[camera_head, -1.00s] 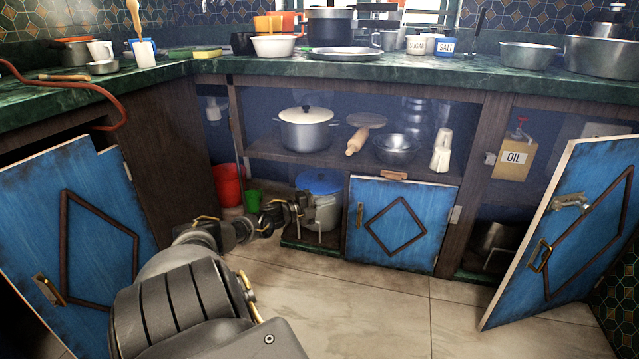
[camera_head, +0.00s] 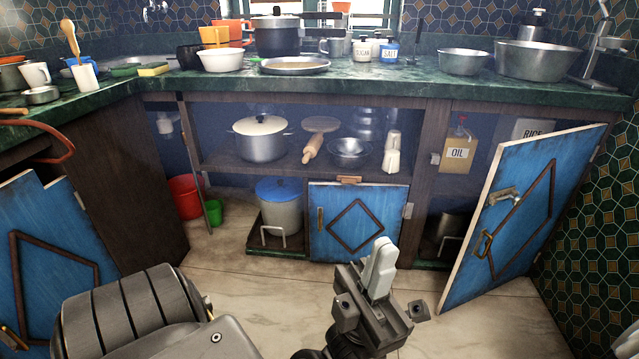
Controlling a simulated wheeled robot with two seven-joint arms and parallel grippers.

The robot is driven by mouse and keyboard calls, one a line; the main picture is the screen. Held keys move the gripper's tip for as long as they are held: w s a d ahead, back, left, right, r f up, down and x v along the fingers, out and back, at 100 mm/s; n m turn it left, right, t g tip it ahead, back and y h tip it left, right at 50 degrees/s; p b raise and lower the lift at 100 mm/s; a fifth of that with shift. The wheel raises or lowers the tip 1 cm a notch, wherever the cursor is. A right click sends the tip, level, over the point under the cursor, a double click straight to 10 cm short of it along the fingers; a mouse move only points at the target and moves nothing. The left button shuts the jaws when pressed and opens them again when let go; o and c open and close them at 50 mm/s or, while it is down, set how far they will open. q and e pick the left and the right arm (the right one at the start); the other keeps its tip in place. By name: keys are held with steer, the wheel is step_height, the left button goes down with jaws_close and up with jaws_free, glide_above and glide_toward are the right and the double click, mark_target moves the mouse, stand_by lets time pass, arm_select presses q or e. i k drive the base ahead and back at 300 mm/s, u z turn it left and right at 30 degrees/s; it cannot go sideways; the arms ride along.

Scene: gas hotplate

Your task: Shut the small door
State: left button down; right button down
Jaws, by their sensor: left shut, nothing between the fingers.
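The small blue door (camera_head: 331,248) with a brown diamond frame is in the middle of the lower cabinet. It stands across its opening, flush or nearly so; I cannot tell whether a slim gap is left. Its brass handle (camera_head: 320,219) is on its left side and its hinge (camera_head: 408,210) on the right. A small wooden piece (camera_head: 349,180) sits at its top edge. My left gripper (camera_head: 381,267) is shut and empty, pointing up in front of the door's lower right part, apart from it in the picture. My right gripper is not in view.
A larger blue door (camera_head: 530,205) stands open at the right, and another blue door (camera_head: 60,230) hangs open at the left. Left of the small door, a pot with a blue lid (camera_head: 279,209) stands on a low pull-out tray (camera_head: 262,246). The tiled floor in front is clear.

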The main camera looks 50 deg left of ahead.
mark_target(346, 221)
steer(key=u, duration=0.5)
steer(key=i, duration=0.95)
steer(key=u, duration=2.75)
